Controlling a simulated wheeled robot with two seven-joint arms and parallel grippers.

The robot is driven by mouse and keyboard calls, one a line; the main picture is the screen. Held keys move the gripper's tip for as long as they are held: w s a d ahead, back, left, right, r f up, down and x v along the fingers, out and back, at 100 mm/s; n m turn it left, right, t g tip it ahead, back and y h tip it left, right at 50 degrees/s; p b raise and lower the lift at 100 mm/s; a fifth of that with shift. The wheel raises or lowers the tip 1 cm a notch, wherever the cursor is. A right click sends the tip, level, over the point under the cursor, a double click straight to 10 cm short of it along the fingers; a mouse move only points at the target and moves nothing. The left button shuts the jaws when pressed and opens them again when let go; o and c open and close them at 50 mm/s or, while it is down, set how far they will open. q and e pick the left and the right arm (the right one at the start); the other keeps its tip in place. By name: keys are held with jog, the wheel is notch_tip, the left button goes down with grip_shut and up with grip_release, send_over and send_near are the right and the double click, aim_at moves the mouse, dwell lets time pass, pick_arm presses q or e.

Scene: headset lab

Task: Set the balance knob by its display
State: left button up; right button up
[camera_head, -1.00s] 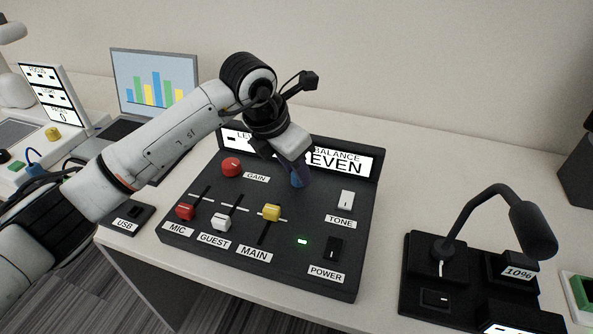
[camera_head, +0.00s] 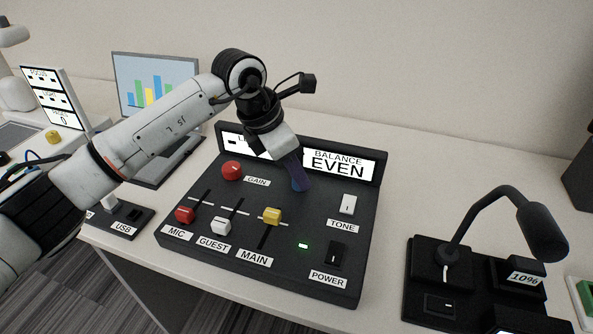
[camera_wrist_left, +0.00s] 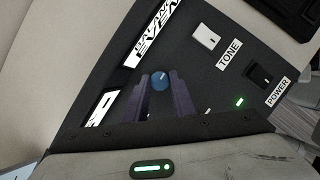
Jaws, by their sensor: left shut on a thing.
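The blue balance knob (camera_wrist_left: 160,82) is on the black sound panel (camera_head: 210,258), below the display (camera_head: 339,164) that reads BALANCE EVEN. My left gripper (camera_head: 299,184) reaches down onto the knob from above and hides most of it in the head view. In the left wrist view the two dark fingers (camera_wrist_left: 161,84) are on either side of the knob, shut on it. A white mark shows on the knob's top. The display also shows at a slant in the left wrist view (camera_wrist_left: 151,33). My right gripper is in neither view.
The panel also carries a red gain knob (camera_head: 231,170), red, white and yellow sliders, a white tone switch (camera_head: 347,204) and a black power switch (camera_head: 336,254) near a lit green light. A desk lamp (camera_head: 535,225) stands to the right, a laptop (camera_head: 157,84) behind left.

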aim_at(279, 196)
pick_arm(q)
jog(key=o, duration=1.1)
jog(key=shift+c, duration=0.2)
jog(key=shift+a+r, duration=0.1)
jog(key=shift+r, duration=0.15)
jog(key=v, duration=1)
jog(key=shift+f, duration=0.15)
